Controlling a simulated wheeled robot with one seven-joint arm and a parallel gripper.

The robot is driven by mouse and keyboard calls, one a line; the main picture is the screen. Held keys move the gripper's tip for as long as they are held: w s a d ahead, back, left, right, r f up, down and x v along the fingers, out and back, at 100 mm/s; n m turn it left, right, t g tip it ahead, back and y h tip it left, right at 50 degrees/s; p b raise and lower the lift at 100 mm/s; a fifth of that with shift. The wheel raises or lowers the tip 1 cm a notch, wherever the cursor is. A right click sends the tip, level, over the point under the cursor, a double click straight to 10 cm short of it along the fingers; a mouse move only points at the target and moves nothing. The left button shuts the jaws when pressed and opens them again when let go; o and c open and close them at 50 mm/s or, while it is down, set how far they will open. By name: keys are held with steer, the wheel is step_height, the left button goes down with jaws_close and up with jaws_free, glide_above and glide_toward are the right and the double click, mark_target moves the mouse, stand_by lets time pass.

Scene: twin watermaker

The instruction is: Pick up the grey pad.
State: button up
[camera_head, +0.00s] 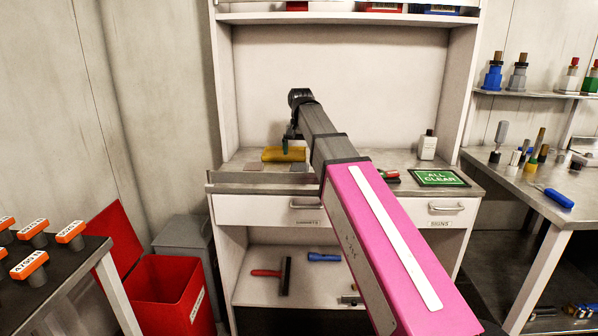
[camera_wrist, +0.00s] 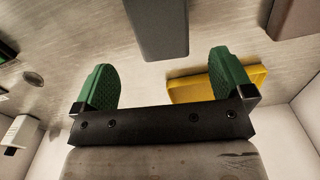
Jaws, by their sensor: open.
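The grey pad (camera_head: 299,167) lies flat on the steel counter, near its front edge. In the wrist view the grey pad (camera_wrist: 157,25) appears as a dark grey block at the top middle, ahead of the gap between my fingers and cut off by the frame edge. My gripper (camera_head: 288,147) is above the counter, just behind the pad in the head view. In the wrist view my gripper (camera_wrist: 161,74) has its two green fingers wide apart with nothing between them.
A yellow object (camera_head: 277,155) lies close to the gripper; it also shows beside one finger in the wrist view (camera_wrist: 190,90). A brownish pad (camera_head: 255,166) lies left of the grey one.

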mark_target(300, 166)
steer(key=shift+w+a+f, duration=0.1)
steer(key=shift+f, duration=1.6)
steer(key=shift+w+a+f, duration=0.1)
steer(key=shift+f, duration=1.55)
steer(key=c, duration=1)
